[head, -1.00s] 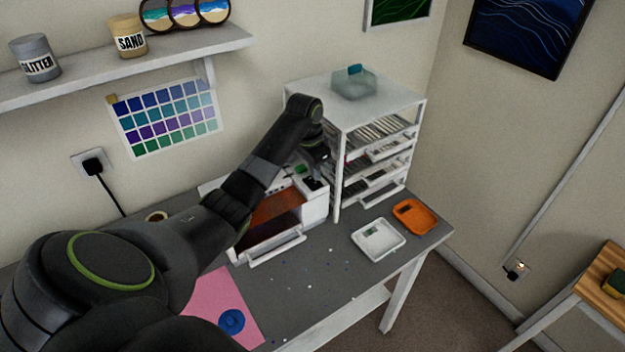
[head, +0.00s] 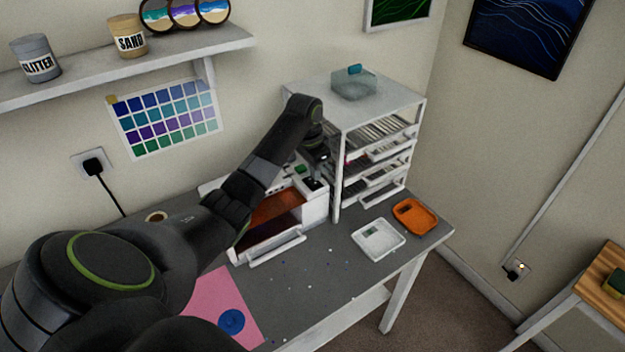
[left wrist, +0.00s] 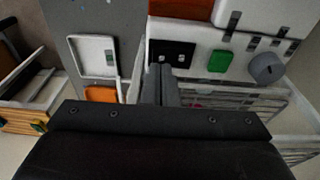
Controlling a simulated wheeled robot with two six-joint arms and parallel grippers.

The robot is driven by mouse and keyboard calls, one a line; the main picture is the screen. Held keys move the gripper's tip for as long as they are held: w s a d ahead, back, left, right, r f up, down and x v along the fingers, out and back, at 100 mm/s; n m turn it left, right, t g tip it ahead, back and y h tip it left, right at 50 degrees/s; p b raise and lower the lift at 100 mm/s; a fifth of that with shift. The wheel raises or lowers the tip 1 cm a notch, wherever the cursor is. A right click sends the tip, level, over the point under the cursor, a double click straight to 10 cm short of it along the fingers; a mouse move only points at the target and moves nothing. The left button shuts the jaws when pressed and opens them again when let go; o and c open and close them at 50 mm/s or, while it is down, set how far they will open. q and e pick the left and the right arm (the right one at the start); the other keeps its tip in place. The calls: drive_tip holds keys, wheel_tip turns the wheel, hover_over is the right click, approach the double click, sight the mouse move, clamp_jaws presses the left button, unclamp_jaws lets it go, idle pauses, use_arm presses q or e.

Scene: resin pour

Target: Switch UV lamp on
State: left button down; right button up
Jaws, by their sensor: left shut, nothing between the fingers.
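The UV lamp is a white box (head: 315,208) with an orange window (head: 275,211), standing on the grey table against the shelf rack. Its top panel carries a green button (left wrist: 220,61), a grey knob (left wrist: 267,68) and a black plate with two small switch-like parts (left wrist: 170,53). The green button also shows in the head view (head: 300,169). My left gripper (left wrist: 160,82) is shut and empty, with its fingertips close to the black plate and left of the green button. Whether they touch the plate I cannot tell. My right gripper is out of view.
A white shelf rack (head: 336,178) stands close to the right of the lamp, with a clear container (head: 354,84) on top. A pink sheet (head: 206,292) lies at the front left.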

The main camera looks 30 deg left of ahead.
sight(315, 183)
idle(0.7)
use_arm(q)
drive_tip(key=shift+f+b, duration=0.3)
drive_tip(key=shift+f, duration=0.6)
drive_tip(key=shift+r, duration=0.1)
drive_tip(key=shift+r+p, duration=0.85)
drive_tip(key=shift+r, duration=2.6)
